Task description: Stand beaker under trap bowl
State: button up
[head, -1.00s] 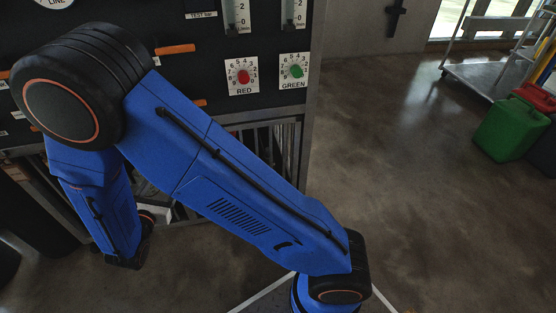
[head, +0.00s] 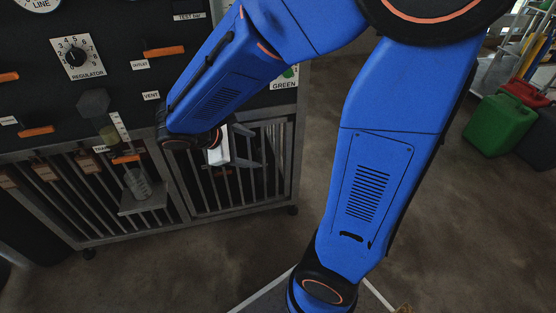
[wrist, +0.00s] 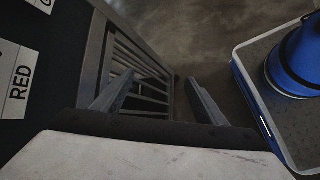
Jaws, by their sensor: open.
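A clear beaker (head: 137,183) stands upright on a small grey shelf (head: 144,202) at the front of the bench, left in the head view. The trap bowl (head: 107,130), see-through under a dark grey cap (head: 93,102), hangs above it; the beaker appears below the bowl along the panel's slanted vertical, with a gap between. My gripper (head: 258,148) is to the right of the beaker, in front of the barred lower part of the bench. In the wrist view my gripper (wrist: 158,88) has its fingers apart with nothing between them. The beaker is outside the wrist view.
Orange levers (head: 164,51) stick out from the black panel, one (head: 126,159) close to the beaker and the trap. A regulator dial (head: 76,57) sits above. Green (head: 493,124) and red cans stand at the right.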

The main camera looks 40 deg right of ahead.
jog(key=s+r+m+t+y, duration=0.1)
jog(key=s+r+m+y, duration=0.2)
jog(key=s, duration=0.4)
jog(key=s+r+m+t+y, duration=0.2)
jog(key=s+r+m+y, duration=0.2)
jog(key=s+m, duration=0.4)
jog(key=shift+y, duration=0.9)
jog(key=shift+a+r, duration=0.1)
